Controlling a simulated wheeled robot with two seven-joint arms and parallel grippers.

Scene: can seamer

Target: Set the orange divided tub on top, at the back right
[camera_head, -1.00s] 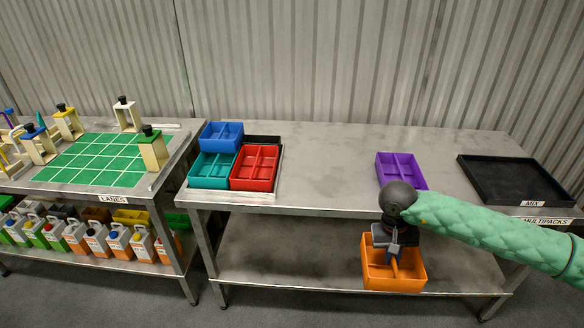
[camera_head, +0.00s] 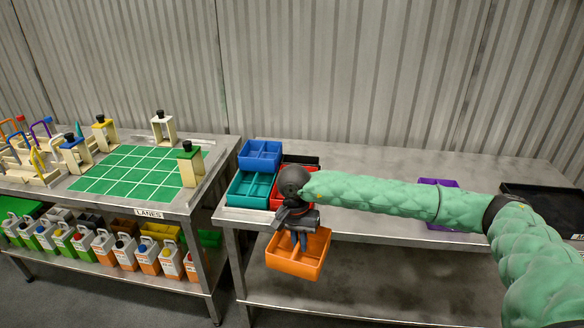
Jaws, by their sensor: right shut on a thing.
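The orange divided tub (camera_head: 312,262) hangs in my right gripper (camera_head: 299,238), which is shut on it. It is in front of the right table's front edge, below the tabletop level in the picture. Behind it on the tabletop is a group of divided tubs: a blue one (camera_head: 260,153) at the back left, a teal one (camera_head: 249,188) at the front left, and a red one (camera_head: 289,176) mostly hidden by my right gripper and arm. A black surface (camera_head: 302,160) shows at the back right of the group. My left gripper is not in view.
A purple divided tub (camera_head: 437,183) is partly hidden behind my right arm. A black tray (camera_head: 548,204) lies at the right end. The left table holds a green gridded mat (camera_head: 130,173) with blocks, and jugs (camera_head: 148,257) below. Bare tabletop (camera_head: 385,167) lies behind my arm.

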